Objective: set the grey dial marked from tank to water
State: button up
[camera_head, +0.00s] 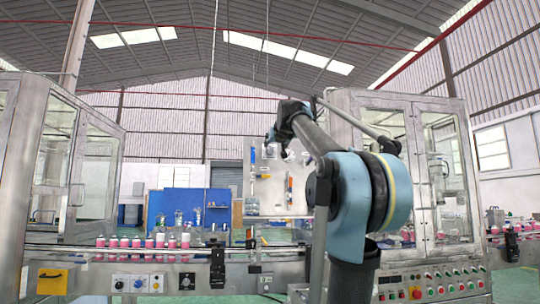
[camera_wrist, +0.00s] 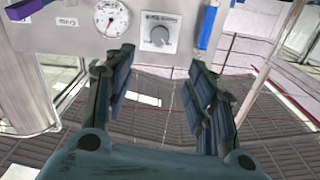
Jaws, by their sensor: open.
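A grey round dial (camera_wrist: 160,36) sits on a white plate (camera_wrist: 160,48) fixed to a grey panel in the wrist view. A pale pointer line shows on it, but I cannot read the plate's lettering or which setting it points to. My gripper (camera_wrist: 160,83) is open and empty, its two dark fingers spread on either side below the dial in the picture, apart from it. In the head view a pale board (camera_head: 268,205) with small fittings stands behind my arm; I cannot pick out the dial there.
A round white gauge (camera_wrist: 111,18) sits left of the dial, with a small label (camera_wrist: 67,21) beyond it. A blue handle (camera_wrist: 206,27) stands close on the right. In the head view, pink cans (camera_head: 150,242) line a conveyor at left, and glass-sided machine cabinets flank the board.

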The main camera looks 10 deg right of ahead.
aim_at(270, 150)
jog(key=w, duration=1.6)
jog(key=shift+w+f, duration=0.1)
jog(key=shift+w, duration=0.25)
jog(key=c, duration=1.1)
